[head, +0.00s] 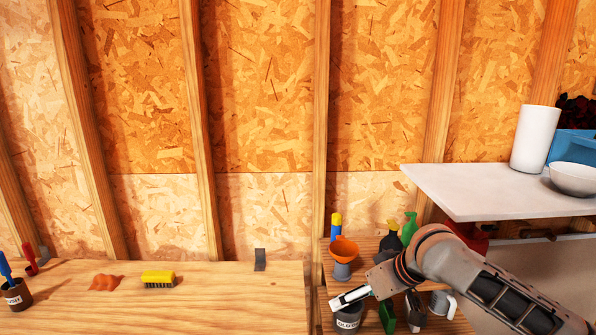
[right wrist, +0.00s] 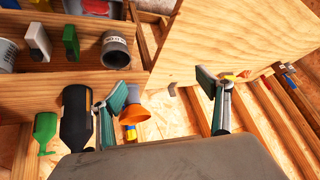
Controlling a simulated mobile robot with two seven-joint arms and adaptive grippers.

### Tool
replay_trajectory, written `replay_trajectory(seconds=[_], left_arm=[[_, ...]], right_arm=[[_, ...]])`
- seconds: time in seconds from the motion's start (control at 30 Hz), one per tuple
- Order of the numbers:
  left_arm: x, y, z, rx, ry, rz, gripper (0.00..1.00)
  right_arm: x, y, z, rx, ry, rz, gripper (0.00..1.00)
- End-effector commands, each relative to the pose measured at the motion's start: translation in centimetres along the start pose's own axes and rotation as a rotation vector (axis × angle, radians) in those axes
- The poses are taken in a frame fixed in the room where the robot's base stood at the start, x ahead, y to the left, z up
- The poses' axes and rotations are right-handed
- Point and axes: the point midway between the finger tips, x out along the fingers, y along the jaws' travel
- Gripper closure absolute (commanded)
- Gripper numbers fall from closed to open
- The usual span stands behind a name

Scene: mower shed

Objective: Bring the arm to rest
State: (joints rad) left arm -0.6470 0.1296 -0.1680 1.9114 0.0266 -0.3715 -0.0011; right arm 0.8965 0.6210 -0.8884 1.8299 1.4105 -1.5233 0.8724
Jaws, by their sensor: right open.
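My right arm comes in from the right in the head view, and its gripper (head: 350,297) hangs over the lower shelf area beside the workbench's right end. In the right wrist view the right gripper (right wrist: 162,88) has its two fingers spread wide, with nothing between them. The orange funnel (head: 343,250) stands just behind the gripper in the head view. In the right wrist view the funnel (right wrist: 131,112) shows beside one finger; I cannot tell how near they are. My left gripper is not in view.
The wooden workbench (head: 200,312) holds a yellow brush (head: 158,279), an orange cloth (head: 106,282) and a labelled pot (head: 17,295). Bottles and a dark labelled can (head: 348,318) crowd the shelves near my gripper. A white shelf (head: 480,190) juts out above my arm.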

Motion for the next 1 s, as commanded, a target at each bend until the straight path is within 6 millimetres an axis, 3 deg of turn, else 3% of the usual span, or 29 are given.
replay_trajectory(seconds=[0.03,0.2,0.5,0.77,1.0], left_arm=[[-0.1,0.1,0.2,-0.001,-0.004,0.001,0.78],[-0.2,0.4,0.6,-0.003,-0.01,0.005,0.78],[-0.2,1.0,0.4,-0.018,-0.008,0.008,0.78],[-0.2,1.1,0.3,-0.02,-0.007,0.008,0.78],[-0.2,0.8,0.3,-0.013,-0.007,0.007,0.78]], right_arm=[[1.9,-1.2,1.3,0.008,0.018,-0.031,0.24],[6.1,-3.6,4.0,0.029,0.12,-0.086,0.24],[11.2,-5.1,11.2,0.089,0.282,-0.071,0.24],[13.0,-4.2,19.9,0.119,0.36,0.048,0.24],[12.3,-3.1,31.0,0.095,0.355,0.218,0.24]])
